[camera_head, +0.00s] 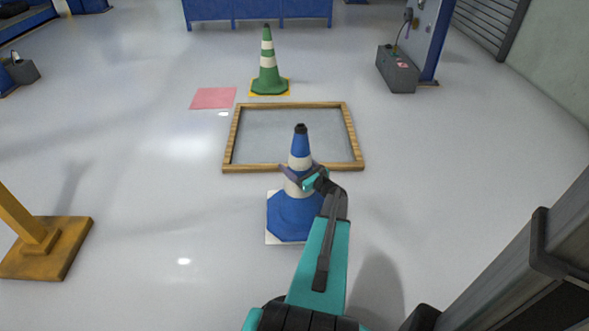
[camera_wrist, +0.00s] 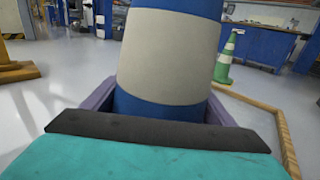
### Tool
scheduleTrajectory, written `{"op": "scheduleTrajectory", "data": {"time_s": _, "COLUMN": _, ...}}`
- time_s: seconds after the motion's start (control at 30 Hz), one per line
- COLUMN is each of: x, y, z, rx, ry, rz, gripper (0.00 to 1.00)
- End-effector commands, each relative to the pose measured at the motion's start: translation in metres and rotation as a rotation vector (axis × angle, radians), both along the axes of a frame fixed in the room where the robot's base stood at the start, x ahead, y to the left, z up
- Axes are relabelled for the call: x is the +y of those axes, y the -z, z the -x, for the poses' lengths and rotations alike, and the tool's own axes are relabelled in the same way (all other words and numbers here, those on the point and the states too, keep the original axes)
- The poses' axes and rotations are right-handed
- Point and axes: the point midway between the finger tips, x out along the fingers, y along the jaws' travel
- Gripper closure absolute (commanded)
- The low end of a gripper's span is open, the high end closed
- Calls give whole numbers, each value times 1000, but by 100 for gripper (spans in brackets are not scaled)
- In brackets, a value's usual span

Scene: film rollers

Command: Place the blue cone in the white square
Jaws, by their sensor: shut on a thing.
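The blue cone (camera_head: 292,213) with white bands stands upright in front of me in the head view. Its base overlaps a white square (camera_head: 274,237), whose corners and edges show around the base at the left and bottom. My gripper (camera_head: 304,178) is shut on the cone's middle, around its lower white band. In the wrist view the cone (camera_wrist: 170,60) fills the middle, and my gripper (camera_wrist: 165,112) has a jaw on each side of it. Whether the base touches the floor is hard to tell.
A wood-framed grey panel (camera_head: 232,133) lies just behind the blue cone. A green cone (camera_head: 267,72) on a yellow square and an empty pink square (camera_head: 213,98) are beyond it. A yellow post base (camera_head: 45,249) stands at left, a grey box (camera_head: 397,70) at back right.

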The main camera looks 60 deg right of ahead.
Motion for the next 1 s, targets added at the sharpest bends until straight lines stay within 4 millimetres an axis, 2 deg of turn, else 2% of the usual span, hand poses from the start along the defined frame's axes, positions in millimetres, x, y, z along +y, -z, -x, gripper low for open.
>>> {"op": "scheduleTrajectory", "data": {"time_s": 0.1, "x": -14, "y": 0, "z": -7, "rx": -5, "ry": 0, "rz": 2, "gripper": 84}}
{"op": "scheduleTrajectory", "data": {"time_s": 0.3, "x": -27, "y": 0, "z": -13, "rx": -5, "ry": 0, "rz": 1, "gripper": 84}}
{"op": "scheduleTrajectory", "data": {"time_s": 0.77, "x": -29, "y": 1, "z": -14, "rx": -5, "ry": 0, "rz": 1, "gripper": 84}}
{"op": "scheduleTrajectory", "data": {"time_s": 1.0, "x": -29, "y": 21, "z": -14, "rx": -4, "ry": 0, "rz": 1, "gripper": 84}}
